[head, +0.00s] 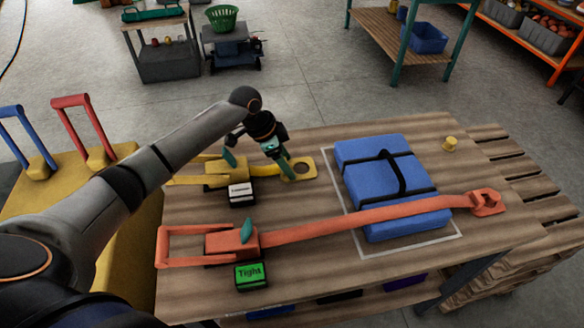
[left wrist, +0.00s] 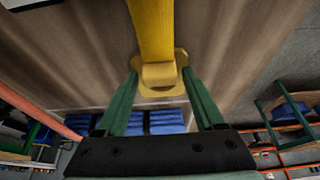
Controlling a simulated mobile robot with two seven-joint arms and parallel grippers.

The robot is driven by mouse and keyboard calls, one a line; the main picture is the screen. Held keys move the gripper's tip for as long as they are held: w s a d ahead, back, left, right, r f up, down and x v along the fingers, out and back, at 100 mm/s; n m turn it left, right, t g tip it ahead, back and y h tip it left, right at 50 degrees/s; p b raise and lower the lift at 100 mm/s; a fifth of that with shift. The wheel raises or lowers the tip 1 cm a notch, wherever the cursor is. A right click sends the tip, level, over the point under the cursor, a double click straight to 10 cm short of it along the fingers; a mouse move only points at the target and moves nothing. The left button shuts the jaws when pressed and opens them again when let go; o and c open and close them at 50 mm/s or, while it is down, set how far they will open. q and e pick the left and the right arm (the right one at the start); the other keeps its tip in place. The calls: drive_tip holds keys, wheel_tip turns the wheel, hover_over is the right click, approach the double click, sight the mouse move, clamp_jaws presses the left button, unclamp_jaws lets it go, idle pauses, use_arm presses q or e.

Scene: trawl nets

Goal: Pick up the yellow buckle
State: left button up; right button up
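A yellow buckle (head: 302,169), a flat end piece with a hole, lies on the wooden table at the end of a yellow strap (head: 190,180). It also shows in the left wrist view (left wrist: 160,74), between the green fingers. My left gripper (head: 286,168) is low over the table at the buckle's strap side, partly covering it. In the left wrist view its fingers (left wrist: 160,85) stand apart, one on either side of the buckle; whether they touch its edges is hard to tell. My right gripper is not in view.
A yellow ratchet (head: 226,172) and a white-faced display box (head: 241,193) sit left of the gripper. An orange strap (head: 340,227) crosses the blue bundle (head: 372,170). A green "Tight" box (head: 251,275) stands in front. A small yellow knob (head: 450,143) lies at the far right.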

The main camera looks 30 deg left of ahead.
use_arm(q)
clamp_jaws()
idle(0.3)
drive_tip(key=shift+r, duration=0.1)
